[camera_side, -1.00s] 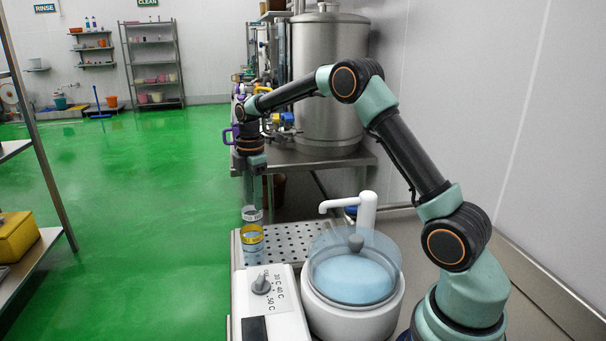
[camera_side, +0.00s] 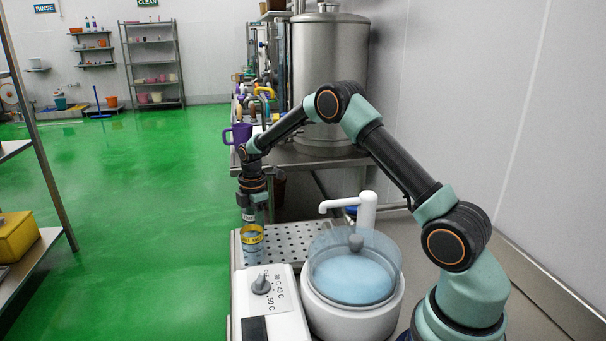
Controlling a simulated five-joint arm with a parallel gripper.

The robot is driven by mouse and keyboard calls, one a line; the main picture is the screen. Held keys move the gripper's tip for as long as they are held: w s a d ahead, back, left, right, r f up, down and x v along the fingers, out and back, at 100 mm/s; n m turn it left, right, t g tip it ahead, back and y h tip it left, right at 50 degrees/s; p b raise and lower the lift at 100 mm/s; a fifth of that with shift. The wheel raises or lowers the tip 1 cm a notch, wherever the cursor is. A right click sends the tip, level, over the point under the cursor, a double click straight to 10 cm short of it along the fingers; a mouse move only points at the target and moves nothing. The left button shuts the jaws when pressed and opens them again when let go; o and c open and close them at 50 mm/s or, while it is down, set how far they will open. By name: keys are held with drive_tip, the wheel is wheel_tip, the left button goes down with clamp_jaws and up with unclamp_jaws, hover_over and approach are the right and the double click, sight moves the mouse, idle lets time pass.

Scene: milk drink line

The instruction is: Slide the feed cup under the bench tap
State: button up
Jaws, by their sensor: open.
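The white bench tap (camera_side: 367,212) stands at the right end of the perforated metal tray, its spout pointing left over the tray. A clear bluish cup with a yellow band (camera_side: 253,249) stands at the tray's left end, left of the spout.
The perforated tray (camera_side: 292,240) is clear between the cups and the tap. A purple mug (camera_side: 238,134) and a steel tank (camera_side: 328,70) are behind.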

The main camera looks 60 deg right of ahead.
clamp_jaws()
idle(1.3)
